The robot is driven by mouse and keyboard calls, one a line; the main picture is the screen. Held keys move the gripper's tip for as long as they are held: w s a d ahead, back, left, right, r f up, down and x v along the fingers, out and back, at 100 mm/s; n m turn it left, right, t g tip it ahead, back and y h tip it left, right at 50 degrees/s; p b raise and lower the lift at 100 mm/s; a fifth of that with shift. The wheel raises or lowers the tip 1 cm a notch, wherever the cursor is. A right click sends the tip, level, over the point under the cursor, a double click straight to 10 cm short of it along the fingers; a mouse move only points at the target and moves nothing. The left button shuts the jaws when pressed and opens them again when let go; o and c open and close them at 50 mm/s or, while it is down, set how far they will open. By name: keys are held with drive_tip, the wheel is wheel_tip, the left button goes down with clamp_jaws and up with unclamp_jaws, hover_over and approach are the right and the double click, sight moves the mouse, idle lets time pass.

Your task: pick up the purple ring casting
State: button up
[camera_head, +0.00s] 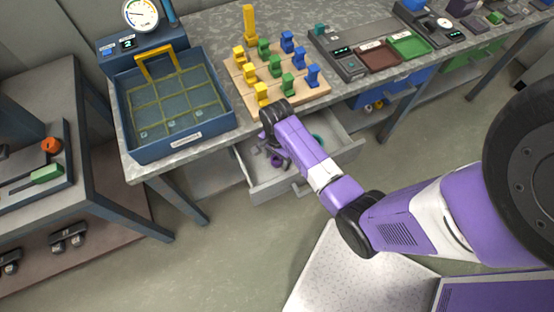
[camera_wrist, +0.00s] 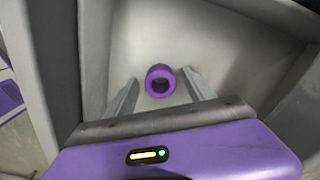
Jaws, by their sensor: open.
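The purple ring casting (camera_wrist: 160,81) lies on the pale floor of a drawer in the wrist view, its round hole facing the camera. My gripper (camera_wrist: 159,77) is open, with one grey finger on each side of the ring and a visible gap to both. I cannot tell how far the fingertips are above the drawer floor. In the head view my arm reaches down into the open grey drawer (camera_head: 272,191) under the bench. A small purple shape (camera_head: 276,161) shows there beside my gripper, partly hidden.
The drawer walls stand close around my gripper. A teal piece (camera_head: 318,138) lies farther right in the drawer. Above is the bench top (camera_head: 210,50), with a blue basket bath (camera_head: 181,138) and a wooden peg board (camera_head: 310,95) near its front edge.

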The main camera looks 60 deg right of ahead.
clamp_jaws()
drive_tip(key=shift+r, duration=0.15)
wheel_tip(320, 180, up, 20)
drive_tip(key=p, duration=0.3)
drive_tip(key=shift+p, duration=0.3)
idle(0.3)
